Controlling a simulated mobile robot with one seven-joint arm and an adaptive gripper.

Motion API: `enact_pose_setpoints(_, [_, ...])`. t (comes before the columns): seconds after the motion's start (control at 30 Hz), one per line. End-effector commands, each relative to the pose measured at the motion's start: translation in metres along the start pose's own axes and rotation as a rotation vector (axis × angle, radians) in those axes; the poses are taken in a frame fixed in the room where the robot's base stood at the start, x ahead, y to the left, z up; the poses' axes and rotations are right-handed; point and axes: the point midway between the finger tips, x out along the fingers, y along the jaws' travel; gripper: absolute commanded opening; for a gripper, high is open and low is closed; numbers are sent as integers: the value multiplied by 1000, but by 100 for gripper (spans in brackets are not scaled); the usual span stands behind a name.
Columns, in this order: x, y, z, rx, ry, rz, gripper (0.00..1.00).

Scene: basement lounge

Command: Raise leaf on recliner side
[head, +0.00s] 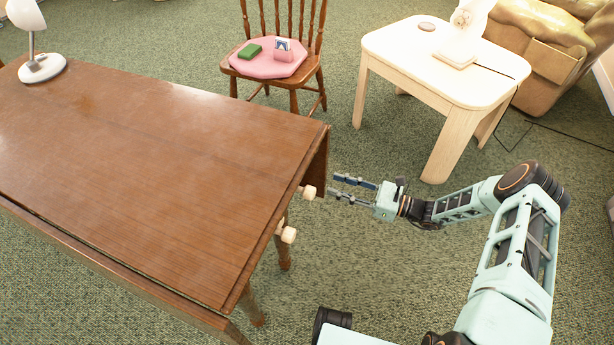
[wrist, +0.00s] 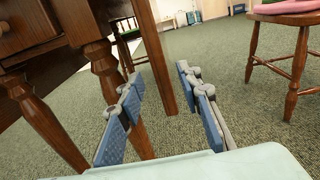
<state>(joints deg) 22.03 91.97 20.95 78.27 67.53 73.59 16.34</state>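The wooden drop-leaf table (head: 150,150) fills the left of the head view, its top flat. A dark panel (head: 318,165), which looks like the leaf hanging down, shows at its far right corner, mostly hidden by the top. Two pale knobs (head: 308,191) (head: 288,234) stick out at the table's right end. My gripper (head: 335,186) is open and empty, just right of the upper knob, pointing left and apart from it. In the wrist view its fingers (wrist: 157,85) are spread, with turned table legs (wrist: 105,70) and a brown upright board (wrist: 155,55) beyond.
A wooden chair (head: 275,85) with a pink cushion stands behind the table. A pale side table (head: 400,50) with a lamp stands back right. A brown recliner (head: 545,75) is behind that. A white lamp (head: 42,68) stands on the tabletop. Green carpet is clear around my gripper.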

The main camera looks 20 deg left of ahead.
Motion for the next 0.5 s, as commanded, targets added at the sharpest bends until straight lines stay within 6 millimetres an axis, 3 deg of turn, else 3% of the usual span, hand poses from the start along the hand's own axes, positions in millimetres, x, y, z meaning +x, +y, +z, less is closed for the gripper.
enact_pose_setpoints(0.17, [19,1,-1,1,-4,2,33])
enact_pose_setpoints(0.5, [82,1,-2,0,-1,3,33])
